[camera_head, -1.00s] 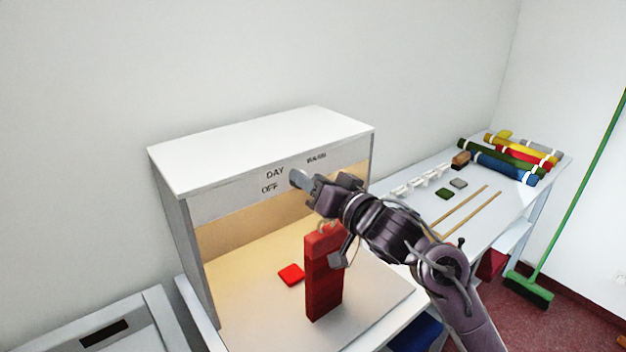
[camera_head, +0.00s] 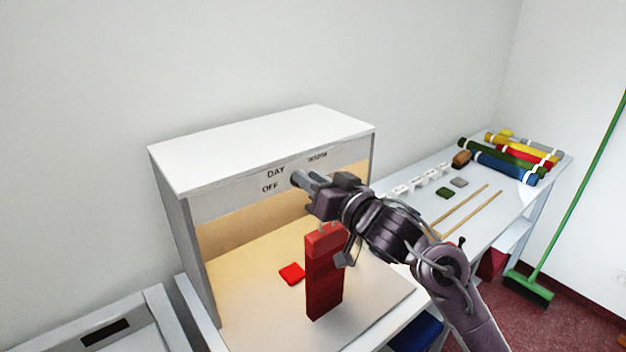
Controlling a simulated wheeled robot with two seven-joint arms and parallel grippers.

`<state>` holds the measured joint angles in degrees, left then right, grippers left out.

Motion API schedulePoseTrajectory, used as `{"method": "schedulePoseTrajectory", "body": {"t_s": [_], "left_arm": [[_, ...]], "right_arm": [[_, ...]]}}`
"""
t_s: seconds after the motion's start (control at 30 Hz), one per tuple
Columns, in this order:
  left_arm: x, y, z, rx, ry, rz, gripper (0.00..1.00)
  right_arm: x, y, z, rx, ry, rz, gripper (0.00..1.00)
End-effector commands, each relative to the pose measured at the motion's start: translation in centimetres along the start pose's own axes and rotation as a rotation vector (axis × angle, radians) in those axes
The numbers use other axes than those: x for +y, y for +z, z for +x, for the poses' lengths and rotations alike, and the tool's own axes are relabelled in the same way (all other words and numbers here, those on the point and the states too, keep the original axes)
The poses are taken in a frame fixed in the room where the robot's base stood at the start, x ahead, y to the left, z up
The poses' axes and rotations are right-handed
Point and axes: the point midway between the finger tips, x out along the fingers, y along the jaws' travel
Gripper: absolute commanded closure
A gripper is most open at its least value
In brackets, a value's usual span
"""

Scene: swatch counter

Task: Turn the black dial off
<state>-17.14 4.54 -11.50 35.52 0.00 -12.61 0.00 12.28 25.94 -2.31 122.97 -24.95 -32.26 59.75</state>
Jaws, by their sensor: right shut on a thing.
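The light box (camera_head: 262,150) is a white cabinet with an open, lit front. Its front panel bears the words DAY and OFF and a third label at the right that is too small to read surely. My right gripper (camera_head: 298,179) is at this panel, just right of DAY and OFF, with its fingers shut. The black dial is hidden behind the fingers and wrist, where they meet the panel. My left gripper is out of view.
A tall red block (camera_head: 324,275) stands below my right wrist, and a red swatch (camera_head: 292,273) lies on the box floor. The right-hand table (camera_head: 425,206) holds fabric rolls (camera_head: 503,174), wooden sticks (camera_head: 465,211) and small swatches. A green broom (camera_head: 567,205) leans at the right.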

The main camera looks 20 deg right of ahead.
Motion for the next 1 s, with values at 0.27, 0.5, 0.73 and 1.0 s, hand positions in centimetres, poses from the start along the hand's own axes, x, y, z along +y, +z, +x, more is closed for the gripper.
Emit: {"method": "schedulePoseTrajectory", "body": {"t_s": [0.27,0.5,0.73,1.0], "left_arm": [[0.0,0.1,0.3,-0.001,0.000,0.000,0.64],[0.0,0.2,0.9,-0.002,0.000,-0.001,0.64],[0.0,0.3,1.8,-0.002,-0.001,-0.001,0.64],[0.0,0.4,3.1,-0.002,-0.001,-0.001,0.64]], "right_arm": [[-0.4,0.1,0.0,0.000,0.000,-0.255,0.97],[-0.7,0.3,0.0,0.000,-0.001,-0.484,0.97],[-0.9,0.5,0.0,0.001,0.000,-0.702,0.97],[-1.1,0.8,0.0,0.001,0.000,-0.959,0.97]]}}
